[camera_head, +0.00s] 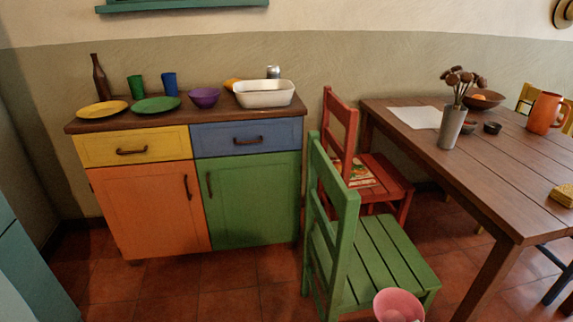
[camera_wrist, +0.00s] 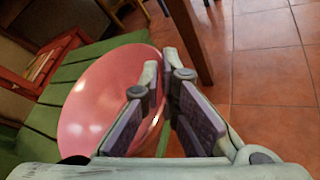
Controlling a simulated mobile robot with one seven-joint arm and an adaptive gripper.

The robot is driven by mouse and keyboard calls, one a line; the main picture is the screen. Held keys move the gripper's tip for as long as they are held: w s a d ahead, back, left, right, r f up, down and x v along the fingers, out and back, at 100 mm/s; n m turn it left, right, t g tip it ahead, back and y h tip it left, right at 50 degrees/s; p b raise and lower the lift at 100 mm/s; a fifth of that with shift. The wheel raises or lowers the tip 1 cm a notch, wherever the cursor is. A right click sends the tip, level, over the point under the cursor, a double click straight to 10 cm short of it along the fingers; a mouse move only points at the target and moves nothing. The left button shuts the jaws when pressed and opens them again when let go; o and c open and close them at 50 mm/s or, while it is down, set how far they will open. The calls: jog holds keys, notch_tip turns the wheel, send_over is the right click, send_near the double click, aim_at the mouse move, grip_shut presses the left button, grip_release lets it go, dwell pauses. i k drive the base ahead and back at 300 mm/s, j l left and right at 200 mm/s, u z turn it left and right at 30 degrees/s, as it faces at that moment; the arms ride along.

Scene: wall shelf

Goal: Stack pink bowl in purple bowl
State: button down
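The pink bowl (camera_head: 398,306) shows at the bottom edge of the head view, in front of the green chair's seat edge, with its lower part cut off. In the wrist view the pink bowl (camera_wrist: 100,100) fills the left middle. My gripper (camera_wrist: 161,70) has its fingers close together at the bowl's right rim, one finger over the inside and one outside. It appears shut on the rim. Whether the bowl touches the seat is unclear. My gripper is not visible in the head view. The purple bowl (camera_head: 204,97) stands upright on the cabinet top.
The cabinet top (camera_head: 185,113) also holds a green plate (camera_head: 156,105), a yellow plate (camera_head: 102,109), cups, a bottle and a white baking dish (camera_head: 264,93). The green chair (camera_head: 375,258) and red chair (camera_head: 385,180) stand between cabinet and wooden table (camera_head: 480,150).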

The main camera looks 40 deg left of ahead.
aim_at(206, 105)
jog(key=k+l+u, duration=0.15)
jog(key=u, duration=0.15)
jog(key=k+l+u, duration=0.25)
jog(key=i+j+u, duration=0.1)
jog(key=j, duration=0.3)
jog(key=i+j, duration=0.35)
jog(key=j+u, duration=0.05)
